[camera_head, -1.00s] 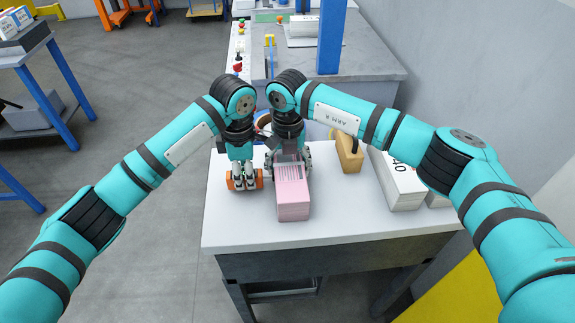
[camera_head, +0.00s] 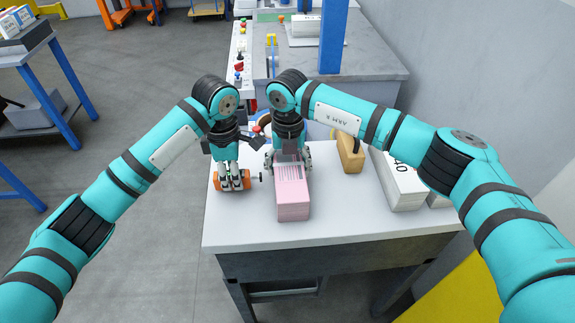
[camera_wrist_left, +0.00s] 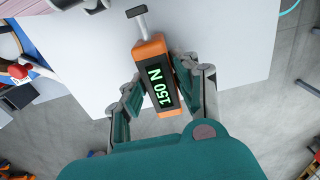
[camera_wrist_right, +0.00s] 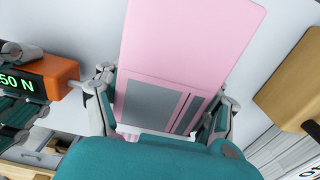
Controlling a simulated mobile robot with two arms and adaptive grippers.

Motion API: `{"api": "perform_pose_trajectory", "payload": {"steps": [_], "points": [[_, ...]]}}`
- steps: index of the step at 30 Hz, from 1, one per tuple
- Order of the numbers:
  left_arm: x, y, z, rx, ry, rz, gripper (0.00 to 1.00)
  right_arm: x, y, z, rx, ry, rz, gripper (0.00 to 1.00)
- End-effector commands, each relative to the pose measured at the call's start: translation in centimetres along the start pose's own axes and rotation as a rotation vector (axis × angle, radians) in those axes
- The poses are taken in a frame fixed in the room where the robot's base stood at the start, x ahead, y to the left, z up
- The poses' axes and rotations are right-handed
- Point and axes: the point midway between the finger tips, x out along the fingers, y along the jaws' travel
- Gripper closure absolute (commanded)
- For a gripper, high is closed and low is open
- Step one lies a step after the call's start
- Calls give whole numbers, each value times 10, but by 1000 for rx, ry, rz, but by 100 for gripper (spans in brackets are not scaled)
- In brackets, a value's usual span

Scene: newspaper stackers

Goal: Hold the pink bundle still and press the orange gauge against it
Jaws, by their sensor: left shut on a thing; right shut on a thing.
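The pink bundle (camera_head: 292,195) lies on the white table, long and flat. My right gripper (camera_head: 288,163) is shut across its far end, with one finger on each side, as the right wrist view (camera_wrist_right: 190,45) also shows. My left gripper (camera_head: 234,184) is shut on the orange gauge (camera_head: 219,181), left of the bundle. In the left wrist view the gauge (camera_wrist_left: 151,50) shows a lit display reading 150 N. Its plunger (camera_wrist_left: 138,15) sticks out toward the bundle. In the head view a gap lies between plunger tip and bundle.
A tan block (camera_head: 350,160) with a dark handle stands right of the bundle. White printed stacks (camera_head: 400,188) lie at the table's right side. The white table (camera_head: 350,222) is clear in front. A grey bench (camera_head: 375,65) with a blue post (camera_head: 332,40) stands behind.

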Motion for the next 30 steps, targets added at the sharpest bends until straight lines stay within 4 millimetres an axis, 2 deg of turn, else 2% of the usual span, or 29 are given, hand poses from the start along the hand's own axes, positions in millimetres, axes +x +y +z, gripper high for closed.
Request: {"api": "perform_pose_trajectory", "payload": {"steps": [24, 30], "points": [[-63, 1, 0, -1, 0, 3, 100, -1, -2, 1, 3, -1, -4, 90], [-70, 0, -1, -1, 1, 1, 100, 0, -2, 1, 3, -1, -4, 90]]}}
